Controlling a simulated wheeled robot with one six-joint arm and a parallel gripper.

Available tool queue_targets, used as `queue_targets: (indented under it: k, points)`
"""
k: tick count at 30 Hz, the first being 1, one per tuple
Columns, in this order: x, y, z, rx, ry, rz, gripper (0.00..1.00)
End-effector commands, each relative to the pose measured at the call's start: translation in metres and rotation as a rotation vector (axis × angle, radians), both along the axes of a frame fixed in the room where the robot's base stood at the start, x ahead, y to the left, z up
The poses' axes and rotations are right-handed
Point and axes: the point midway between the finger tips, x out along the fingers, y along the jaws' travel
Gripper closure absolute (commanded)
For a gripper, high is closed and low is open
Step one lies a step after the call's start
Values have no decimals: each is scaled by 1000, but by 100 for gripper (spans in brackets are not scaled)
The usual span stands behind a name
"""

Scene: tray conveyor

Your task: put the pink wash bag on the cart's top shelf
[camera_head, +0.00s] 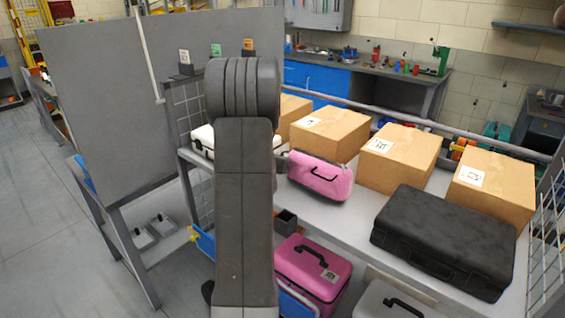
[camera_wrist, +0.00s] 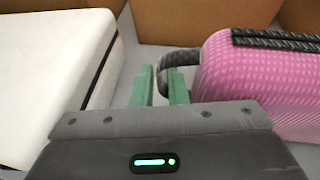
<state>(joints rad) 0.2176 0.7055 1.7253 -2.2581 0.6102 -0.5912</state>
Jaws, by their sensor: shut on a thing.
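The pink wash bag (camera_head: 320,176) is upright on the grey upper surface (camera_head: 350,215), in front of a cardboard box. It has a dark zip and a dark loop at its left end. In the wrist view the bag (camera_wrist: 255,80) fills the right side. My gripper (camera_wrist: 161,82) is shut on the bag's loop, with its green fingers left of the bag's body. In the head view my arm hides the gripper. I cannot tell whether the bag touches the surface. I cannot pick out the cart's top shelf for certain.
A white case (camera_wrist: 50,75) is close left of my gripper. Several cardboard boxes (camera_head: 400,155) line the back. A black case (camera_head: 445,240) lies to the right. A pink hard case (camera_head: 312,270) is lower down. Bare surface shows between bag and black case.

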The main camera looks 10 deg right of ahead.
Motion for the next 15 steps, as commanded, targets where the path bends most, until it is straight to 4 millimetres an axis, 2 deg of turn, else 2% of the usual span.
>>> queue_targets:
  k: [3,12,13,15]
  points:
    - [0,0,-7,-2,-1,0,100]
    - [0,0,-9,-2,-3,1,100]
    - [0,0,-9,0,-1,1,83]
    - [0,0,-8,0,-1,1,69]
